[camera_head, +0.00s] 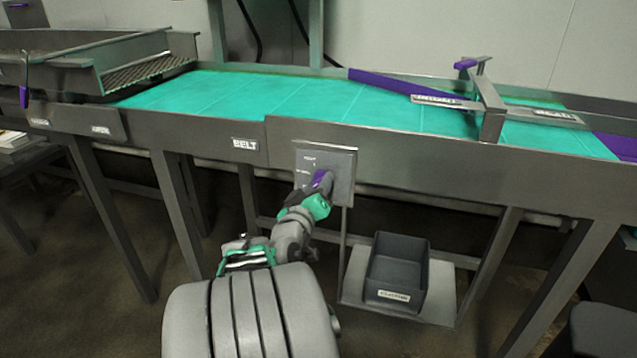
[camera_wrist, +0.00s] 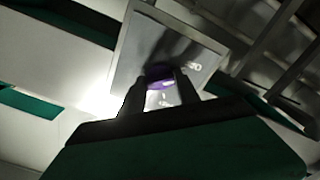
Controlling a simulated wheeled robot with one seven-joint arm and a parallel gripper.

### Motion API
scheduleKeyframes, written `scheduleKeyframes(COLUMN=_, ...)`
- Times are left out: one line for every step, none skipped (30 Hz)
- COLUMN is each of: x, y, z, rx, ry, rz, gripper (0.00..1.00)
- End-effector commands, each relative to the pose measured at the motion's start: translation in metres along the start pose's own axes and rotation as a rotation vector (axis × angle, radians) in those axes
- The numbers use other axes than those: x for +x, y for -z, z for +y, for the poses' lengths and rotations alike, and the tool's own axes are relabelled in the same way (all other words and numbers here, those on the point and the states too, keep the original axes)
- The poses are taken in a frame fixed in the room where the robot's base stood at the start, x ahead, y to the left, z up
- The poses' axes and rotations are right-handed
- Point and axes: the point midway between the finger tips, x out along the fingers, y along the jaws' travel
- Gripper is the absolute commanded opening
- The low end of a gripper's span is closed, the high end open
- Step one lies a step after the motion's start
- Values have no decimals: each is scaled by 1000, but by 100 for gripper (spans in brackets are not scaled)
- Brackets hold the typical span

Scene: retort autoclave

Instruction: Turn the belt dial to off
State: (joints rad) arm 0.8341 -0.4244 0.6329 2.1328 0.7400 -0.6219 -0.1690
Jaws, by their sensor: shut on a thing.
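The belt dial (camera_head: 321,179) is a purple knob on a grey control plate (camera_head: 341,163) fixed to the conveyor's front side. My gripper (camera_head: 319,190) reaches up to the plate and is shut on the dial. In the wrist view the purple dial (camera_wrist: 159,75) sits between the two dark fingers (camera_wrist: 160,88) in front of the tilted plate (camera_wrist: 140,48). The plate's small lettering is too small to read surely, and the fingers partly hide the dial, so its setting cannot be told.
The green conveyor belt (camera_head: 270,95) runs above the plate, with a "BELT" label (camera_head: 245,144) to its left. A purple-and-grey diverter (camera_head: 488,100) crosses the belt at right. A dark bin (camera_head: 397,272) stands on a low shelf below right. Table legs flank my arm.

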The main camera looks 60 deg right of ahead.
Motion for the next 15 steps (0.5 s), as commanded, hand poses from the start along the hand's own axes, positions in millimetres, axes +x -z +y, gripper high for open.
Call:
scheduleKeyframes(x=0, y=1, z=1, rx=-26, ry=0, rz=0, gripper=0)
scheduleKeyframes(x=0, y=1, z=1, rx=-42, ry=0, rz=0, gripper=0)
scheduleKeyframes(x=0, y=1, z=0, rx=-60, ry=0, rz=0, gripper=0)
scheduleKeyframes(x=0, y=1, z=0, rx=-73, ry=0, rz=0, gripper=0)
scheduleKeyframes(x=0, y=1, z=0, rx=-84, ry=1, rz=0, gripper=0)
scheduleKeyframes(x=0, y=1, z=0, rx=-97, ry=1, rz=0, gripper=0)
scheduleKeyframes(x=0, y=1, z=0, rx=-106, ry=1, rz=1, gripper=0)
scheduleKeyframes(x=0, y=1, z=0, rx=-114, ry=1, rz=1, gripper=0)
scheduleKeyframes(x=0, y=1, z=0, rx=-122, ry=0, rz=1, gripper=0)
scheduleKeyframes(x=0, y=1, z=0, rx=-127, ry=0, rz=1, gripper=0)
scheduleKeyframes(x=0, y=0, z=0, rx=-132, ry=0, rz=1, gripper=0)
scheduleKeyframes(x=0, y=0, z=0, rx=-136, ry=0, rz=1, gripper=0)
scheduleKeyframes(x=0, y=0, z=0, rx=-139, ry=0, rz=1, gripper=0)
scheduleKeyframes(x=0, y=0, z=0, rx=-141, ry=0, rz=1, gripper=0)
scheduleKeyframes(x=0, y=0, z=0, rx=-143, ry=0, rz=1, gripper=0)
